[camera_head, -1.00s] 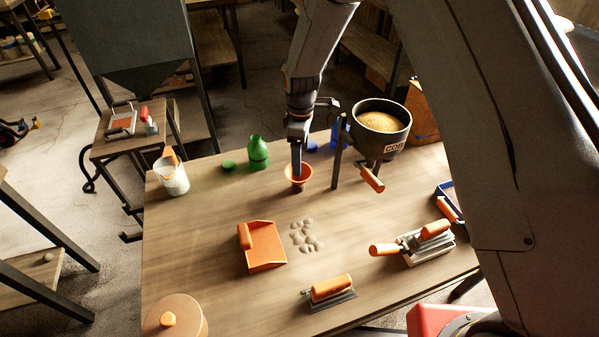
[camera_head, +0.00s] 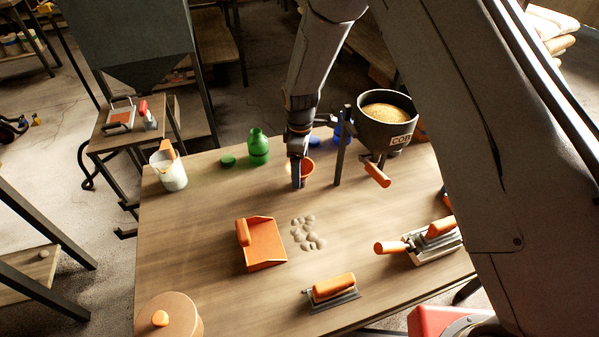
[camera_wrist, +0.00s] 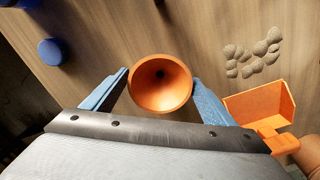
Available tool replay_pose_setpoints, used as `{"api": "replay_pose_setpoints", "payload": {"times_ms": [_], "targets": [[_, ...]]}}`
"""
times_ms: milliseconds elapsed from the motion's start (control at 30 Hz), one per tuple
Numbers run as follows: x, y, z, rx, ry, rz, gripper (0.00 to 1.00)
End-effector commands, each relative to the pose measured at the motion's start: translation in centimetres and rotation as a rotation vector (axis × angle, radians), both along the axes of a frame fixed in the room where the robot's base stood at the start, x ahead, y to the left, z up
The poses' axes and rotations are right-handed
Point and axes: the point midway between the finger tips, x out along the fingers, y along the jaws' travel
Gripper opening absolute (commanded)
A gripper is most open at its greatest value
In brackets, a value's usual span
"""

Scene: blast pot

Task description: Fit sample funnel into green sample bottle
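The orange sample funnel (camera_head: 307,168) stands toward the back of the wooden table, left of the dark pot stand. In the wrist view the blue fingers of my gripper (camera_wrist: 161,76) are spread, one on each side of the funnel's rim. Whether they touch it is hard to tell. The green sample bottle (camera_head: 258,148) stands upright to the left of the funnel, apart from it.
A green cap (camera_head: 228,161) lies beside the bottle, with a white jug (camera_head: 170,170) farther left. The pot of grains (camera_head: 387,118) stands right of the funnel. An orange scoop (camera_head: 263,243), grey pebbles (camera_head: 307,233) and a trowel (camera_head: 333,291) lie nearer. Table between bottle and funnel is clear.

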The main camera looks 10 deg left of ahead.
Motion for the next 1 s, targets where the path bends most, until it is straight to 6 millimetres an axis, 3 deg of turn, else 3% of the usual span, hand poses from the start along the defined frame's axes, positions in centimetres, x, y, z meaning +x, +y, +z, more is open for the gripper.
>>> {"api": "replay_pose_setpoints", "payload": {"times_ms": [33, 167, 200, 467, 1000], "targets": [[0.0, 0.0, 0.0, 0.000, 0.000, 0.000, 0.72], [0.0, 0.0, 0.0, 0.000, 0.000, 0.000, 0.50], [0.0, 0.0, 0.0, 0.000, 0.000, 0.000, 0.49], [0.0, 0.0, 0.8, 0.001, -0.001, 0.000, 0.49], [0.0, 0.0, 4.7, 0.001, -0.001, 0.000, 0.49]]}}
